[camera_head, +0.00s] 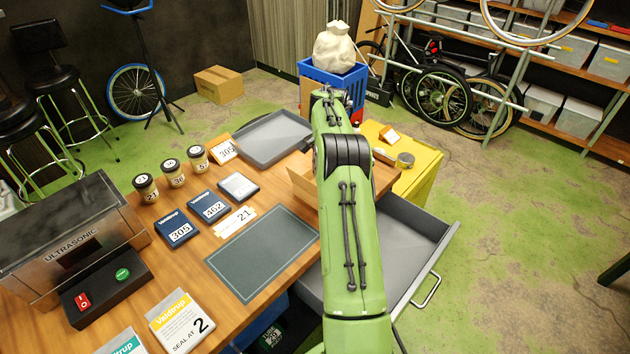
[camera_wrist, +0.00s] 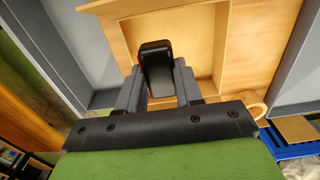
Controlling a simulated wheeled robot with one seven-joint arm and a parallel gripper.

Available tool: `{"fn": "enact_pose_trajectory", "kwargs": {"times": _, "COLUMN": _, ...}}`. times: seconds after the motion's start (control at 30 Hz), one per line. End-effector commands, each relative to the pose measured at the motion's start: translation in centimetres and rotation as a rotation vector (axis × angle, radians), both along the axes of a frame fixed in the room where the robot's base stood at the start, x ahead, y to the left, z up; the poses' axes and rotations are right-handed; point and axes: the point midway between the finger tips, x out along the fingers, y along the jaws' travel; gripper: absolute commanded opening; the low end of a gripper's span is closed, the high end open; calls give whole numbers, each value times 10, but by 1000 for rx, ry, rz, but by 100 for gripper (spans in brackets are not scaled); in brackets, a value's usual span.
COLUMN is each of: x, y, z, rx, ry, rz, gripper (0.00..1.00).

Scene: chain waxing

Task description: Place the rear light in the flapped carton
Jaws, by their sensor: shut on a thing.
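The rear light (camera_wrist: 155,62), a small black block with red at its edges, is between the fingers of my gripper (camera_wrist: 158,85) in the wrist view. My gripper is shut on it. Below and beyond it is the flapped carton (camera_wrist: 222,15), tan and open at the top, with its pale inner floor showing. The light appears over the carton's near left part; its height above the floor is hard to tell. In the head view my arm hides the gripper, the light and most of the carton (camera_head: 299,184), which shows at the table's right part.
An open grey drawer (camera_head: 432,222) juts out on the right of the table. A grey tray (camera_head: 262,138), jars, number cards and a dark mat (camera_head: 262,252) lie left of my arm. A yellow cabinet (camera_head: 425,172) and a blue crate (camera_head: 345,88) stand beyond.

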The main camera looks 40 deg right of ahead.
Motion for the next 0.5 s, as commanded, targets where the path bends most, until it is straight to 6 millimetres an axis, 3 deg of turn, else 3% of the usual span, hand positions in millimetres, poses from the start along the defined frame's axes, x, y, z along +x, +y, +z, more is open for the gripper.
{"fn": "enact_pose_trajectory", "kwargs": {"times": 0.1, "x": -1, "y": 0, "z": -31, "rx": 4, "ry": 3, "rz": 0, "gripper": 5}}
{"fn": "enact_pose_trajectory", "kwargs": {"times": 0.5, "x": -1, "y": 1, "z": -98, "rx": 4, "ry": 2, "rz": 1, "gripper": 5}}
